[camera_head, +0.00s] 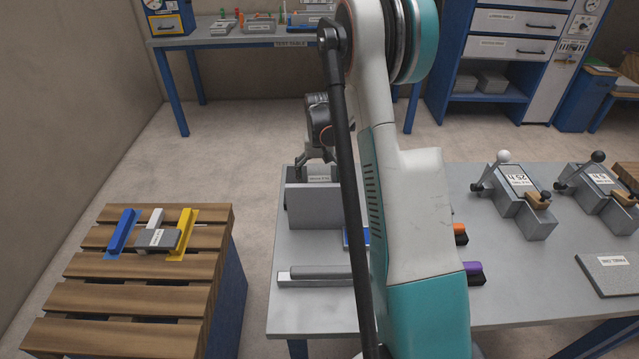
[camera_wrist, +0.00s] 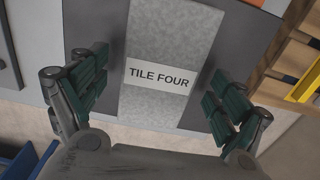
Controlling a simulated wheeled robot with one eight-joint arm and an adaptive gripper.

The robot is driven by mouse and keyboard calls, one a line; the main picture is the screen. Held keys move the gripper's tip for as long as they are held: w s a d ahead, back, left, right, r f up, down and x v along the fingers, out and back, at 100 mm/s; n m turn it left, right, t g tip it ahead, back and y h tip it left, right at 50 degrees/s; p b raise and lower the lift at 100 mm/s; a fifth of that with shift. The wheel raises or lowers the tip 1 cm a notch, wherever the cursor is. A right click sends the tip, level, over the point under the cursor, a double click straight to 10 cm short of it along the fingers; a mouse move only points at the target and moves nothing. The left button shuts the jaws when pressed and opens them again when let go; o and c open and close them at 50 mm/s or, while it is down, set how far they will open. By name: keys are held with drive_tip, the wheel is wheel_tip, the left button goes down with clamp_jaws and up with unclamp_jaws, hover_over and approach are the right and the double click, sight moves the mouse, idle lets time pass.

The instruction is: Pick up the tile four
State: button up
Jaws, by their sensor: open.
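Tile four (camera_wrist: 158,104) is a light grey slab with a white "TILE FOUR" label, between my fingers in the wrist view. Darker grey surfaces lie on both sides of it. In the head view a grey block-shaped holder (camera_head: 313,210) stands at the left of the grey table, with a small white label near its top. My gripper (camera_head: 318,160) is just above this holder, pointing down. In the wrist view my gripper (camera_wrist: 157,86) is open, one dark green padded finger on each side of the tile, with gaps to it. Finger depth against the tile is unclear.
The grey table (camera_head: 300,249) also bears a long grey bar (camera_head: 318,282) in front of the holder and two lever devices (camera_head: 518,197) at right. A slatted wooden pallet (camera_head: 130,298) with blue, grey and yellow pieces stands at left. My arm hides the table's middle.

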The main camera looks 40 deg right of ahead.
drive_tip(key=c, duration=1.5)
drive_tip(key=shift+c, duration=0.3)
drive_tip(key=shift+r, duration=0.1)
